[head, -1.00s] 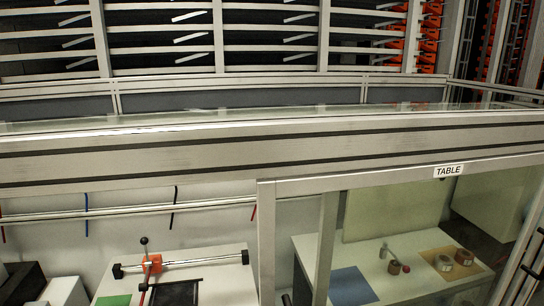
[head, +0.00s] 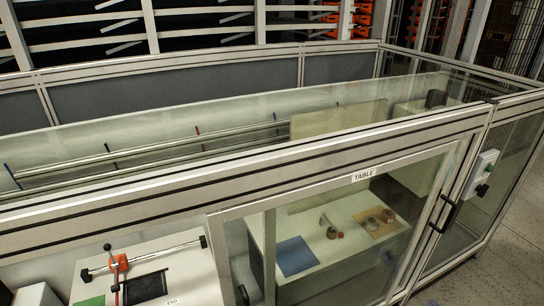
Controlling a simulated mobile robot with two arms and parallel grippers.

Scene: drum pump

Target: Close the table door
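The table door is a clear panel in a pale metal frame (head: 335,184), in the front of a long glazed enclosure. A TABLE label (head: 363,175) sits on its upper rail. A black handle (head: 445,213) shows at the panel's right side. Behind the panel, a white table (head: 318,262) carries a blue mat, a tan mat and several small round parts. Left of the door frame, a work surface with a clamp-like rail (head: 140,258) is visible. I cannot tell for certain whether the door is fully shut. Neither of my grippers is in view.
A grey control box with a dark knob (head: 481,173) is mounted on the enclosure's right part. Bare grey floor (head: 495,268) lies at the lower right. Racks with pale rails (head: 200,22) stand behind the enclosure.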

